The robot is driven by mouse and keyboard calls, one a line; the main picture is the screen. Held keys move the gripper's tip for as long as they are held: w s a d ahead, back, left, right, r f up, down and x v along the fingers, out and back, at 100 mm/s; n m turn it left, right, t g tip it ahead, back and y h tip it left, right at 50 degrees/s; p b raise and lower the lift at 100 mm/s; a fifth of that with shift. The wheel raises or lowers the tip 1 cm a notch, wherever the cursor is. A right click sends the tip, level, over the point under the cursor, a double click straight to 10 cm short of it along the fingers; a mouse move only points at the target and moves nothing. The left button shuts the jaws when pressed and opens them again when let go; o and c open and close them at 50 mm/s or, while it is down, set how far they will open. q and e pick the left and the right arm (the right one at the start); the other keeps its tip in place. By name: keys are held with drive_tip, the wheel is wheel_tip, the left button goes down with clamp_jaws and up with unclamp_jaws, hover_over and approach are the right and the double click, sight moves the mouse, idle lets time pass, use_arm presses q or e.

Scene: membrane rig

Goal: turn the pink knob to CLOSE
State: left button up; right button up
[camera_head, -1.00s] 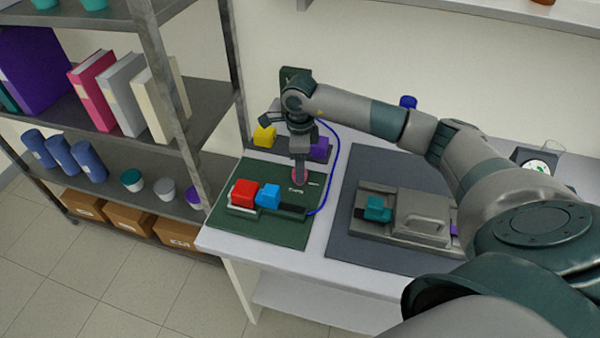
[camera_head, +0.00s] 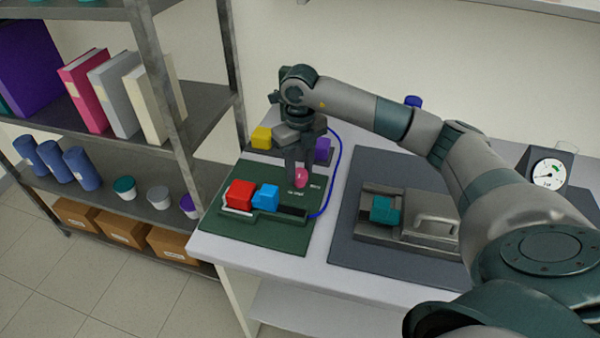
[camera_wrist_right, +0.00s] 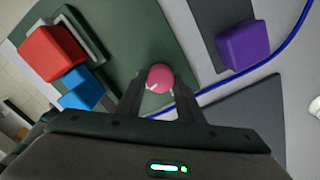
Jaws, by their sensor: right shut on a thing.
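The pink knob (camera_head: 301,178) stands on the dark green board (camera_head: 262,236), behind the blue block. In the right wrist view the knob (camera_wrist_right: 160,77) is round with a white pointer mark toward its lower left. My right gripper (camera_head: 301,172) reaches down from above. In the wrist view its two fingertips (camera_wrist_right: 158,84) are on either side of the knob and shut on it. Small white lettering shows on the board beside the knob, too small to read. My left gripper is not in view.
A red block (camera_head: 240,194) and a blue block (camera_head: 266,196) sit on the board. A yellow block (camera_head: 262,138) and a purple block (camera_head: 323,149) stand behind. A blue cable (camera_head: 338,165) curves along the right. A grey device with a teal block (camera_head: 385,210) and a gauge (camera_head: 548,172) are further right.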

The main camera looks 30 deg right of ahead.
drive_tip(key=shift+r+m+b, duration=0.1)
drive_tip(key=shift+m+b, duration=0.35)
drive_tip(key=shift+m, duration=0.85)
drive_tip(key=o, duration=1.1)
drive_tip(key=shift+c, duration=0.2)
